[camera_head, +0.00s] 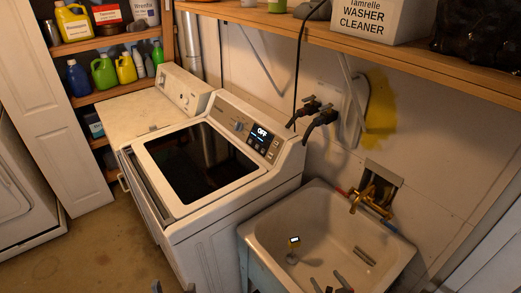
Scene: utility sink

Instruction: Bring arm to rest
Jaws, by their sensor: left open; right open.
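Only the tips of my grippers show, at the bottom edge of the head view. My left gripper (172,287) has its two fingertips apart, over the floor in front of the washer, with nothing seen between them. My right gripper (331,284) has its dark fingertips apart, over the front of the utility sink (262,226). No held object shows in it. The rest of both arms is out of the picture.
A brass faucet (365,196) projects over the sink's back. The washer (215,165) stands left of it. A wooden shelf (300,30) overhangs both. Open floor (95,250) lies left.

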